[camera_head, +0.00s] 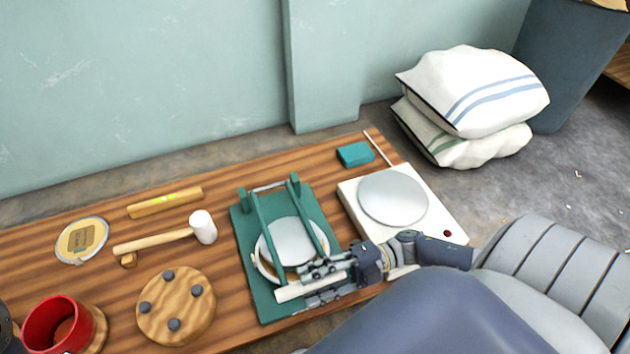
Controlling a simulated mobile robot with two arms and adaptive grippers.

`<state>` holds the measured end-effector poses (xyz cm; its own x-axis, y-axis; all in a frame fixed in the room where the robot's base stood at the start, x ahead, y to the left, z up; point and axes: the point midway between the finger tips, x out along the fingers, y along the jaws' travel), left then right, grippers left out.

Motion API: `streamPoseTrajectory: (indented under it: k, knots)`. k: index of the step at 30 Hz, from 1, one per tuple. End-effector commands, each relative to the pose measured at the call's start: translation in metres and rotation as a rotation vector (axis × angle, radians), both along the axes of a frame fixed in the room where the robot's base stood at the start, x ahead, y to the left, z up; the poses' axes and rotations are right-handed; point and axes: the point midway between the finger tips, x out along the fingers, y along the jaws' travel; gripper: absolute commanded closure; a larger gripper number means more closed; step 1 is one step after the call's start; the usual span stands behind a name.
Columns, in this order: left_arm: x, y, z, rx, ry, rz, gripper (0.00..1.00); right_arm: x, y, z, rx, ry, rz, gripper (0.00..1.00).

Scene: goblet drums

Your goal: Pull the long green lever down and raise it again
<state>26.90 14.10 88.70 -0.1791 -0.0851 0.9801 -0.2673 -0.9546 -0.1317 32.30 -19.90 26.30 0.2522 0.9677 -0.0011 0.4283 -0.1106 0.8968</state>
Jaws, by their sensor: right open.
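The green press (241,246) stands on the wooden table, with a round white-grey disc (292,242) on its base. The long green lever has two parallel arms (262,226) that run from posts at the back to a pale crossbar handle (294,291) at the front. The lever lies low over the disc. My right gripper (318,280) is open, with its fingers at the handle on both sides. Whether they touch the handle is unclear, as the fingers hide part of it.
A white scale-like device (350,204) with a round plate stands right of the press. A mallet (203,227), a wooden disc with dark pegs (190,306), a red cup (45,321) and a level (165,202) lie to the left. A teal block (356,154) lies at the back.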

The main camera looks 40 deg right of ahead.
Motion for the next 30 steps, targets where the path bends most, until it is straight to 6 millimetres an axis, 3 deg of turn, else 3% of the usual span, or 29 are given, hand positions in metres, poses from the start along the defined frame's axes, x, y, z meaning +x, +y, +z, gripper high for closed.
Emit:
streamPoseTrajectory:
  k: [5,16,27,28,30]
  knots:
    - [0.000,0.001,0.000,-0.003,0.001,0.001,0.72,-0.002,-0.008,-0.001,-0.002,0.002,0.000,0.57]
    - [0.000,0.000,0.000,-0.001,0.000,0.001,0.72,-0.016,-0.064,-0.001,-0.002,0.003,-0.001,0.57]
    - [0.000,0.000,0.000,-0.001,0.001,0.000,0.72,-0.019,-0.073,0.000,0.000,0.000,0.000,0.57]
    - [0.000,0.000,0.000,-0.001,0.001,0.000,0.72,-0.019,-0.073,0.000,0.000,0.000,0.000,0.59]
    - [0.000,0.000,0.000,-0.001,0.001,0.000,0.72,-0.019,-0.073,0.000,0.000,0.000,0.000,0.75]
